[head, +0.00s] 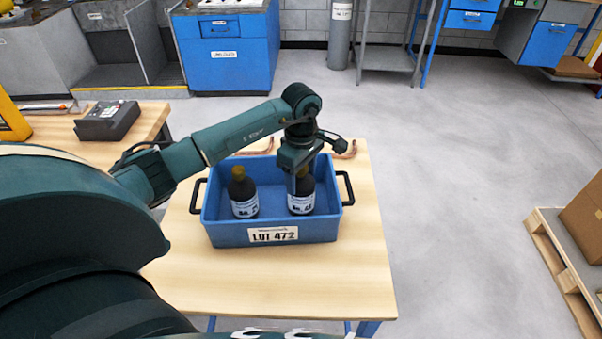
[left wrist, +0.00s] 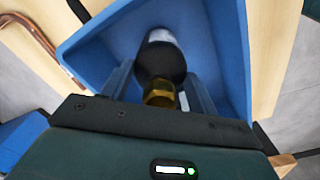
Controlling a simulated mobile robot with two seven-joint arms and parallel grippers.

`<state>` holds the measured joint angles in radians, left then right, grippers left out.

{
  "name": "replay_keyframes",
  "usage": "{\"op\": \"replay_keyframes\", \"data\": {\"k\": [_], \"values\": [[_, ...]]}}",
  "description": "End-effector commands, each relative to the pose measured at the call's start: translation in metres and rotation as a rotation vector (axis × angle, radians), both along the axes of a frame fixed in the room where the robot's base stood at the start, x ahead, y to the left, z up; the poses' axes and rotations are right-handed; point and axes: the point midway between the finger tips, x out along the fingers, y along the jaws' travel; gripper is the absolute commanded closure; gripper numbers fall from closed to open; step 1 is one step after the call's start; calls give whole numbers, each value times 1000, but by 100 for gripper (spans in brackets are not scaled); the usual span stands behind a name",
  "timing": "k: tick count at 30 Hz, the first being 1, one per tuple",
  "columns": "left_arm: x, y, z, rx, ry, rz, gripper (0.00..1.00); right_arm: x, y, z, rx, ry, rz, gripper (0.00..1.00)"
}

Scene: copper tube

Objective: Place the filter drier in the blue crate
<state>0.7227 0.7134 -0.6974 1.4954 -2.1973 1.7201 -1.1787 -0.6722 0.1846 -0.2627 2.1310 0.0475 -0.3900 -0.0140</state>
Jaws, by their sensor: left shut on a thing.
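The blue crate (head: 222,236) stands on the wooden table, with its black handles at left and right. One filter drier (head: 243,194), a dark cylinder with a white label and brass top, stands upright in its left half. A second, similar filter drier (head: 302,205) is in its right half, upright. My left gripper (head: 301,178) reaches down into the crate and is shut on this second drier. In the left wrist view the fingers (left wrist: 160,85) flank its brass fitting (left wrist: 159,94), inside the crate (left wrist: 100,42). Whether its base touches the crate floor is hidden. My right gripper is out of view.
Bent copper tubes (head: 345,150) lie on the table behind the crate. The table (head: 330,275) is clear in front and to the right. A dark grey device (head: 107,120) sits on another bench at left. A cardboard box on a pallet (head: 558,260) stands at far right.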

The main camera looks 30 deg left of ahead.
Motion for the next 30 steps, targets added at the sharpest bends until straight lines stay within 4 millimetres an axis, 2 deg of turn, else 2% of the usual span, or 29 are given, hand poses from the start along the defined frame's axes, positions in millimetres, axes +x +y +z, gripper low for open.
{"op": "replay_keyframes", "data": {"k": [7,8,12,15,23,26,30], "values": [[1,0,-3,0,-3,-1,100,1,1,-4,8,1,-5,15],[0,0,-3,1,0,-1,38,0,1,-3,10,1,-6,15],[0,0,-2,0,1,-1,27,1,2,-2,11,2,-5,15],[0,0,-2,0,1,-1,19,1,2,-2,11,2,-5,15],[0,0,0,0,0,-1,19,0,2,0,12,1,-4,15],[1,0,6,0,-3,-1,19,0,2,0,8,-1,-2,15],[1,0,30,1,-5,-1,19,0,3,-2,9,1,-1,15]]}}
